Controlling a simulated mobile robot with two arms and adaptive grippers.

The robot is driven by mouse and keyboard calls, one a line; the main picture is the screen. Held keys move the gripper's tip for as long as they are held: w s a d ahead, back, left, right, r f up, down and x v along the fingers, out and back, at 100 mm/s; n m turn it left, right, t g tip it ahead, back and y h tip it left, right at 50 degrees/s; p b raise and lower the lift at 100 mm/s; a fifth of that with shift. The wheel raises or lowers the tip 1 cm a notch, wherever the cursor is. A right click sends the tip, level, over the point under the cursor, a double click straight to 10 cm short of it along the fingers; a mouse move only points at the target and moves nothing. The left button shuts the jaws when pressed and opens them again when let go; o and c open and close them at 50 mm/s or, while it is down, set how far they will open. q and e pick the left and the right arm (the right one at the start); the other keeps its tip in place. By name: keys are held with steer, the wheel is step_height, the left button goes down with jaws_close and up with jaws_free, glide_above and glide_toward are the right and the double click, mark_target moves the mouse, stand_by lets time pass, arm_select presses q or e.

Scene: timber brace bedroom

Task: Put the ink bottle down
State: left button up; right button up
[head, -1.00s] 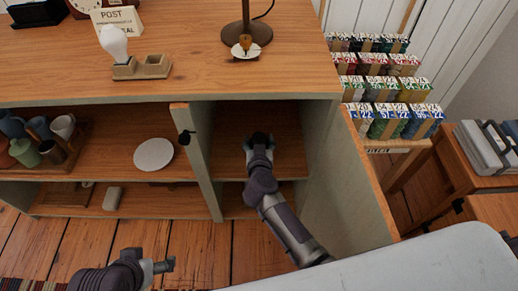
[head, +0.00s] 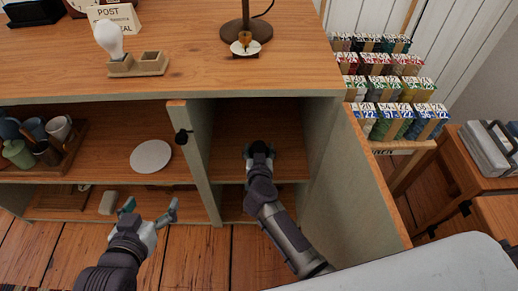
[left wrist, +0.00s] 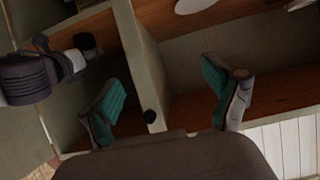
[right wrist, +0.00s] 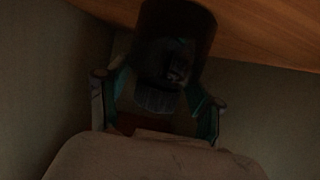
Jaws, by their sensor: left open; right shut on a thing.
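The ink bottle (right wrist: 178,35) is dark and fills the top middle of the right wrist view. My right gripper (right wrist: 155,105) is shut on it. In the head view the right gripper (head: 258,150) reaches into the right-hand compartment of the cabinet, over its shelf; the bottle is hard to tell from the dark fingers there. Whether its base touches the shelf I cannot tell. My left gripper (head: 151,206) is open and empty in front of the cabinet's lower part. Its spread teal fingers also show in the left wrist view (left wrist: 165,95).
The right compartment's shelf (head: 225,168) is otherwise bare, between a divider (head: 198,150) and the cabinet's side. A cabinet door (head: 345,190) stands open at right. The left shelf holds a white plate (head: 150,157) and a tray of cups (head: 60,128).

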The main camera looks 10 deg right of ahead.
steer(key=o, duration=1.3)
steer(key=shift+c, duration=0.2)
steer(key=shift+r, duration=0.1)
steer(key=shift+s, duration=0.2)
steer(key=p+v, duration=0.2)
steer(key=v, duration=0.3)
steer(key=shift+s+a+r+p, duration=0.1)
steer(key=shift+s+r+p, duration=0.1)
steer(key=shift+p, duration=0.2)
arm_select(q)
steer(key=s+a+f+g+y+p, duration=0.1)
steer(key=s+a+f+g, duration=0.1)
steer(key=s, duration=0.4)
steer(key=s+a+f+g+y+p, duration=0.1)
steer(key=s+a+f+g, duration=0.1)
steer(key=s+g, duration=0.4)
steer(key=shift+s+a+f+g, duration=0.35)
steer(key=shift+s+f, duration=0.25)
steer(key=shift+f, duration=0.3)
arm_select(e)
steer(key=v, duration=0.6)
